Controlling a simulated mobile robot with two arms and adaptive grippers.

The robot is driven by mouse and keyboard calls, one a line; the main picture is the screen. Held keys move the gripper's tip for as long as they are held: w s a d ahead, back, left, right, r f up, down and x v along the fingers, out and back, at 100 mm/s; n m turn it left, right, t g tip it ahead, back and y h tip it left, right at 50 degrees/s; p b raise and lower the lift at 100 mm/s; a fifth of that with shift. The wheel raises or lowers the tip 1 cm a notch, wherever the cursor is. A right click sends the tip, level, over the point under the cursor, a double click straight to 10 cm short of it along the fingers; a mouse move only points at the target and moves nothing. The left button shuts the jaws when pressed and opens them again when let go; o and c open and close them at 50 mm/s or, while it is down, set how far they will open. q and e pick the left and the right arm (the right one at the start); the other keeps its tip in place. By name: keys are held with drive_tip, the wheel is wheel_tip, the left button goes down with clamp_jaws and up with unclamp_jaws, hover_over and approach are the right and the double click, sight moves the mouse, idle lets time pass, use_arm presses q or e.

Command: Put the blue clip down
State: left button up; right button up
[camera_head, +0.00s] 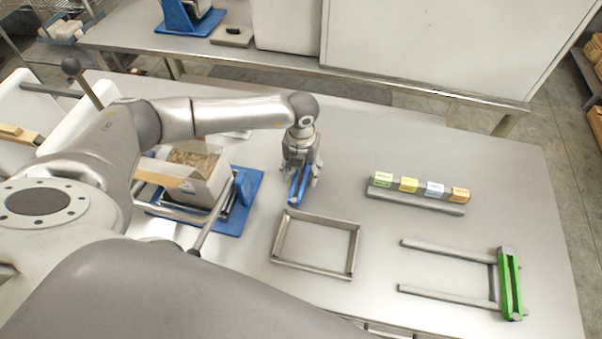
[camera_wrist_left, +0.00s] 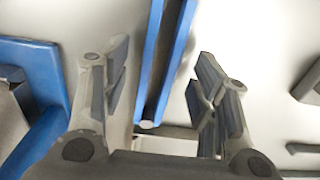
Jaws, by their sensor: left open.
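The blue clip (camera_head: 300,184) is a long narrow blue piece on the steel table, just behind the metal frame (camera_head: 277,239). My left gripper (camera_head: 302,180) points down over it from behind. In the left wrist view the blue clip (camera_wrist_left: 166,60) runs between the two spread fingers of the left gripper (camera_wrist_left: 163,95), with a gap on each side. The fingers are open and do not visibly touch it. Whether the clip rests flat on the table is hard to tell. My right gripper is not in view.
A bin of brown substrate (camera_head: 205,180) stands on a blue base (camera_head: 249,199) left of the gripper. A rail with several coloured labelled blocks (camera_head: 409,185) lies to the right. A green clip (camera_head: 510,283) sits across two grey bars at front right. The table between is clear.

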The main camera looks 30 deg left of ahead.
use_arm(q)
drive_tip(key=shift+f, duration=0.65)
drive_tip(key=c, duration=1.2)
drive_tip(key=shift+o, duration=0.2)
drive_tip(key=shift+r, duration=0.1)
drive_tip(key=shift+r+b, duration=0.5)
wheel_tip(320, 180, up, 2)
drive_tip(key=shift+s+d+r+b, duration=0.1)
drive_tip(key=shift+s+d+b, duration=0.05)
drive_tip(key=shift+b, duration=0.5)
drive_tip(key=s+d+r+b, duration=0.4)
drive_tip(key=s+d+r, duration=0.5)
drive_tip(key=d, duration=0.1)
drive_tip(key=shift+s+r+b, duration=0.2)
drive_tip(key=shift+r+b, duration=0.15)
drive_tip(key=shift+b, duration=0.05)
drive_tip(key=shift+a+m, duration=0.1)
drive_tip(key=shift+m, duration=0.2)
